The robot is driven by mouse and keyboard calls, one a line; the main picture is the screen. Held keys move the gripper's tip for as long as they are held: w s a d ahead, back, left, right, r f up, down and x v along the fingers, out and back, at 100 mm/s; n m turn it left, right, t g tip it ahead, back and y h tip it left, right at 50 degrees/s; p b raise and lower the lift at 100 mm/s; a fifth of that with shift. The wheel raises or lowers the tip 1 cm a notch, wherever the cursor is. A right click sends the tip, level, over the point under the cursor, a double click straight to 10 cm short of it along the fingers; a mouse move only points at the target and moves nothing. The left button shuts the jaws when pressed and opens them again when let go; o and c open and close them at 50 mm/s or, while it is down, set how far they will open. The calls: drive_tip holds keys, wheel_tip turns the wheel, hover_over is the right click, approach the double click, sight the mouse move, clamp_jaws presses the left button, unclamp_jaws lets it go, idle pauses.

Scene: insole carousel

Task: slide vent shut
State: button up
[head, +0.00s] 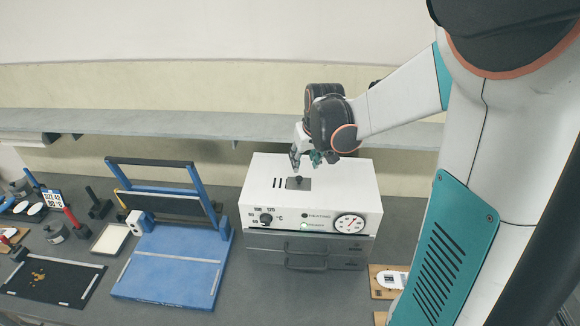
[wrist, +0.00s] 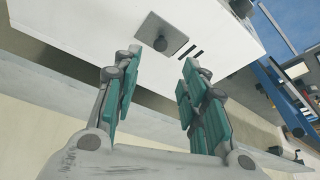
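The vent is on top of a white oven box (head: 340,178). Its grey slide plate (head: 304,185) carries a small dark knob, seen clearly in the wrist view (wrist: 160,44). Several black vent slots (head: 278,183) lie uncovered to the left of the plate; in the wrist view the slots (wrist: 190,51) are on its right. My gripper (head: 311,162) is above the rear part of the oven top, just behind the plate. In the wrist view my gripper (wrist: 163,60) is open, its two fingers apart and empty, with the knob beyond the gap between the tips.
The oven front has a dial knob (head: 266,218), a round gauge (head: 349,223) and a drawer handle. A blue hinged press (head: 170,265) stands to the left. A grey shelf (head: 220,125) runs along the wall behind. A wooden board (head: 384,292) lies at the right.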

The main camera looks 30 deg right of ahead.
sight(299, 178)
drive_tip(key=x, duration=0.9)
drive_tip(key=shift+f, duration=0.35)
